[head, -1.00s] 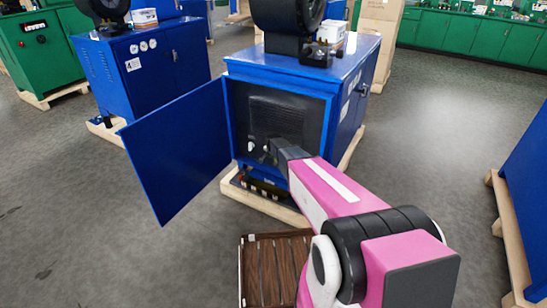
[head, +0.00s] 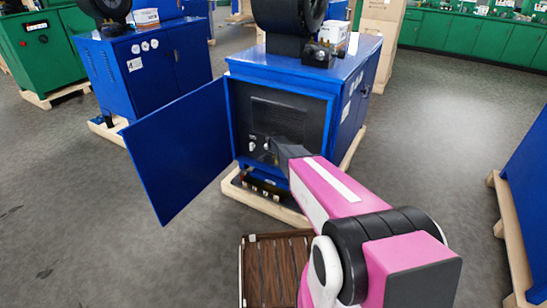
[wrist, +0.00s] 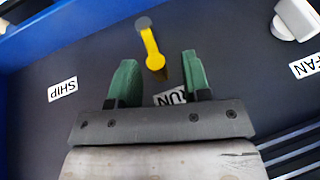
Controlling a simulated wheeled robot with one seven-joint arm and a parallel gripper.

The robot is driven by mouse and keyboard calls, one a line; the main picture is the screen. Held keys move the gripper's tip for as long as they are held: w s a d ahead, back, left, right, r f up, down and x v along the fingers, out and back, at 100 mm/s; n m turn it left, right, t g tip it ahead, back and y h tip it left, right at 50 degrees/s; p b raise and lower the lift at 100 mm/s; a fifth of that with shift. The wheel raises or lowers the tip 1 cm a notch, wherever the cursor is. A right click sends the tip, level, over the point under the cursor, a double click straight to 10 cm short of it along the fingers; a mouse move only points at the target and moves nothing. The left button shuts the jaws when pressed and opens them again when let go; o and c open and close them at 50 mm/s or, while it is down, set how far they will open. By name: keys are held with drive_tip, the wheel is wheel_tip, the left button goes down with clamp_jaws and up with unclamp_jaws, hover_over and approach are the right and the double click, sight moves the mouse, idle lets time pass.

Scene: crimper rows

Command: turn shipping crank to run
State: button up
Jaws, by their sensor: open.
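The shipping crank is a yellow lever (wrist: 152,45) on a dark grey pivot, against a dark panel in the wrist view. Its free end points down toward the RUN label (wrist: 172,98), partly hidden by my gripper. The SHIP label (wrist: 62,89) lies to the left, clear of the lever. My gripper (wrist: 159,62) is open, with green fingers on either side of the lever's free end in the picture. Contact cannot be told. In the head view my arm reaches to the open front of the blue cabinet (head: 232,105); the crank cannot be made out there.
The cabinet's blue door (head: 178,150) stands open to the left. A white knob (wrist: 296,18) and FAN label (wrist: 305,66) are at the right in the wrist view. A wooden slatted pallet (head: 272,270) lies below my arm. Open grey floor is on both sides.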

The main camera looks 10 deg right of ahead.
drive_tip(key=v, duration=0.8)
drive_tip(key=shift+r, duration=0.15)
drive_tip(key=shift+s+a, duration=0.1)
drive_tip(key=shift+s, duration=0.05)
drive_tip(key=s+d+r+n+g, duration=0.1)
drive_tip(key=s+d+r+n, duration=0.1)
drive_tip(key=s, duration=1)
drive_tip(key=s+d+r+n+g, duration=0.2)
drive_tip(key=s+r, duration=0.3)
drive_tip(key=s, duration=0.7)
drive_tip(key=s+d+r+n+g, duration=0.2)
drive_tip(key=s+r+n, duration=0.1)
drive_tip(key=s, duration=1)
drive_tip(key=shift+r+n, duration=0.15)
drive_tip(key=shift+n, duration=0.25)
drive_tip(key=shift+w+d, duration=0.1)
drive_tip(key=shift+d, duration=0.05)
drive_tip(key=shift+c, duration=0.3)
